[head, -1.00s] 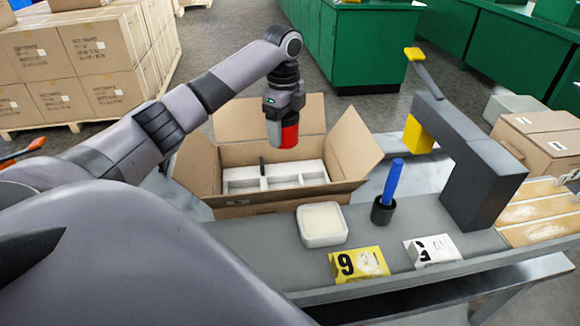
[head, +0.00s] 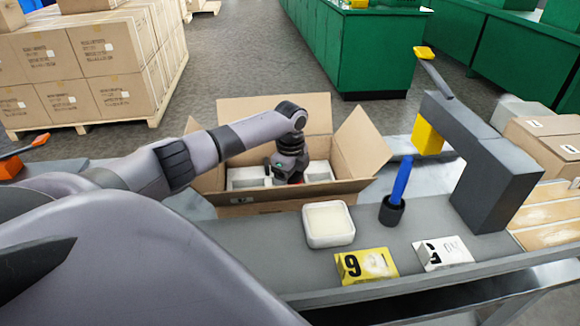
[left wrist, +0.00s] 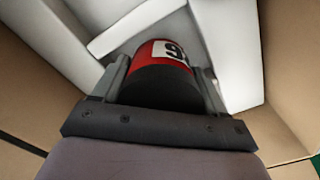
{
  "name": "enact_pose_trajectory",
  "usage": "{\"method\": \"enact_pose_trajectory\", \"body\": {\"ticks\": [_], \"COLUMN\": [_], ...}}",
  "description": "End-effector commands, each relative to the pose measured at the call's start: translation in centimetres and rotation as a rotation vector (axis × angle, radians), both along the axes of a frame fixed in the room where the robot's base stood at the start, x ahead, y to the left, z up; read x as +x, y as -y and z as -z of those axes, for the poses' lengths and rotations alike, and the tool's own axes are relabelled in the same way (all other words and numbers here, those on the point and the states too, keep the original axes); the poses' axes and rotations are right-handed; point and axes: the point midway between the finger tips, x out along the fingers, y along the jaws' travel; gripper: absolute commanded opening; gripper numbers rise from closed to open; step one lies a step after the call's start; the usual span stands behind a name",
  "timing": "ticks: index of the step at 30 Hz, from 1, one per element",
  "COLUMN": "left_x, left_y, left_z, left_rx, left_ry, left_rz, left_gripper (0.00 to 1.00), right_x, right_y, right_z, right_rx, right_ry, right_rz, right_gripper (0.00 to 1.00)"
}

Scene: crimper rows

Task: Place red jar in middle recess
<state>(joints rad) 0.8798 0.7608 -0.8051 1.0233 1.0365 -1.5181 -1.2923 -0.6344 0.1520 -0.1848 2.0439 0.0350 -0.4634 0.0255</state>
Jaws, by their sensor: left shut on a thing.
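The red jar (left wrist: 137,52) has a dark lid and a white label with a "9". My left gripper (head: 290,176) is shut on it, with a finger on each side in the left wrist view (left wrist: 163,72). The open cardboard box (head: 250,197) holds a white insert (head: 245,173) with divided recesses. The gripper is down inside the box over the insert's middle and covers the middle recess in the head view. In the left wrist view, white insert walls (left wrist: 225,45) surround the jar. Whether the jar touches the recess floor is hidden. My right gripper is not in view.
A bench (head: 250,238) in front of the box carries a white tub (head: 328,224), a dark cup (head: 391,211) with a blue-handled tool, yellow and white labelled blocks, and a grey arch (head: 500,180). Raised box flaps (head: 360,145) stand close around the arm.

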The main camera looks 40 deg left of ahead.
Motion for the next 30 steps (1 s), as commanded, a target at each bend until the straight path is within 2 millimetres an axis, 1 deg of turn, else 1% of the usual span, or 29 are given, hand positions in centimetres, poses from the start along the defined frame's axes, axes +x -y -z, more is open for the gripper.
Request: {"method": "enact_pose_trajectory", "body": {"ticks": [1, 3, 10, 14, 15, 16, 25, 28, 30], "left_x": [0.0, 0.1, 0.1, 0.1, 0.0, 0.0, 0.0, 0.0, 0.1], "left_y": [0.0, 0.0, 0.0, 0.0, 0.0, 0.0, 0.0, 0.0, -0.1], "left_z": [0.8, 1.3, 1.2, 1.6, 1.7, 1.7, 1.5, 0.7, -0.3], "left_rx": [-0.001, 0.0, 0.0, -0.001, 0.0, 0.0, 0.0, 0.0, 0.0], "left_ry": [0.0, 0.003, 0.004, 0.003, 0.0, 0.0, 0.001, 0.002, 0.002], "left_rz": [-0.001, -0.001, 0.0, -0.001, -0.001, -0.001, 0.0, 0.0, 0.0], "left_gripper": [0.05, 0.05, 0.05, 0.05, 0.79, 0.83, 0.83, 0.83, 0.83], "right_x": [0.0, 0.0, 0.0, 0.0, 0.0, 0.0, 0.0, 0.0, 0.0], "right_y": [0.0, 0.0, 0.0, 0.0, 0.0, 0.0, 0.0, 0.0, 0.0], "right_z": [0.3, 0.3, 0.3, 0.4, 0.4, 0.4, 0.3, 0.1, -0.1], "right_rx": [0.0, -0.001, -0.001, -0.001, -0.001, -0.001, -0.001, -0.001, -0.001], "right_ry": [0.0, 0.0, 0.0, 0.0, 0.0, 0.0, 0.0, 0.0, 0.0], "right_rz": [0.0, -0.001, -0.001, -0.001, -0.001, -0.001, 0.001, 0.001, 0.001], "right_gripper": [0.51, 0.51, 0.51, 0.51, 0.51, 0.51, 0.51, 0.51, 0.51]}}
